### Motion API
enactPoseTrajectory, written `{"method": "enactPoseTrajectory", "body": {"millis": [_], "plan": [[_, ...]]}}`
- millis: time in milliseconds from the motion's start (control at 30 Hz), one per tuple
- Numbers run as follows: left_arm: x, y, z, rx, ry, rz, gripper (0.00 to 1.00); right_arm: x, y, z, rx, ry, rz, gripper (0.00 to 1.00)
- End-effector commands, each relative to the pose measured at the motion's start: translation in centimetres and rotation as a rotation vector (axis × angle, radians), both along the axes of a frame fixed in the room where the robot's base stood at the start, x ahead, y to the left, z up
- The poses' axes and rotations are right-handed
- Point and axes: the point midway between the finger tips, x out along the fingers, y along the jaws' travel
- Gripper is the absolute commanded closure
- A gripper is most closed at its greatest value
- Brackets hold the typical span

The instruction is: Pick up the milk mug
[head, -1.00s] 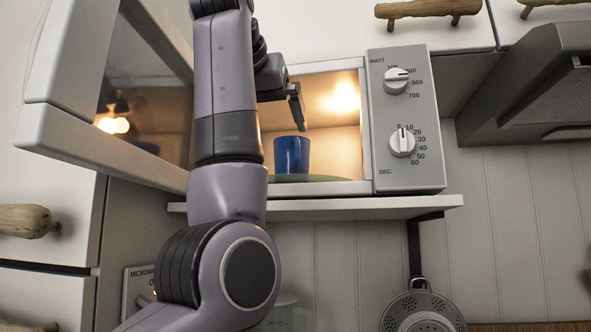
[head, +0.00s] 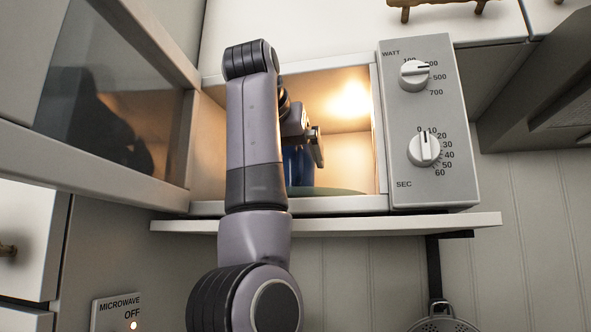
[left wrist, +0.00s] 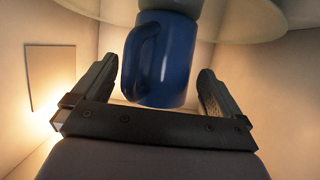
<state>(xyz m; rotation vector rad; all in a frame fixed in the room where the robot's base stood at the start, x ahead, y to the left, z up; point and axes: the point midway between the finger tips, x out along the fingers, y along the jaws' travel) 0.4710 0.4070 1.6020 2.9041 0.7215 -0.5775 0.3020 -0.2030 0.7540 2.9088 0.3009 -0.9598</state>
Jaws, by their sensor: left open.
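The blue mug (head: 297,165) stands on the turntable (head: 325,191) inside the lit, open microwave, partly hidden behind my left arm in the head view. My left gripper (head: 316,147) is inside the microwave at the mug. In the left wrist view the gripper (left wrist: 157,75) is open, with one finger on each side of the mug (left wrist: 170,60) and gaps between fingers and mug. That view looks upside down, with the turntable (left wrist: 245,22) at the top. The mug's handle shows on its left side there. What the mug holds is hidden. My right gripper is not in view.
The microwave door (head: 105,165) is swung open at the left. The control panel (head: 428,120) with two dials bounds the opening at the right. A shelf (head: 400,222) runs below. A strainer (head: 445,320) hangs under it, and a range hood (head: 540,100) is at the right.

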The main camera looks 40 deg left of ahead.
Motion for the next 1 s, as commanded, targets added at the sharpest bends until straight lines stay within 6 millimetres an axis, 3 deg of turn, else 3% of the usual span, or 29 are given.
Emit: {"method": "enactPoseTrajectory", "body": {"millis": [100,367,600,1000], "plan": [[0.97,0.53,-0.5,0.0,0.001,0.0,0.0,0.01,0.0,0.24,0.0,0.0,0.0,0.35],[1.14,0.62,-0.63,0.0,-0.001,0.0,0.0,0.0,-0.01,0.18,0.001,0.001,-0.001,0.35],[1.06,0.59,-0.49,0.001,-0.004,0.0,0.78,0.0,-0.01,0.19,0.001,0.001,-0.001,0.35],[1.06,0.58,-0.37,0.002,-0.004,0.0,0.79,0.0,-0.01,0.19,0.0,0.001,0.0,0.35]]}}
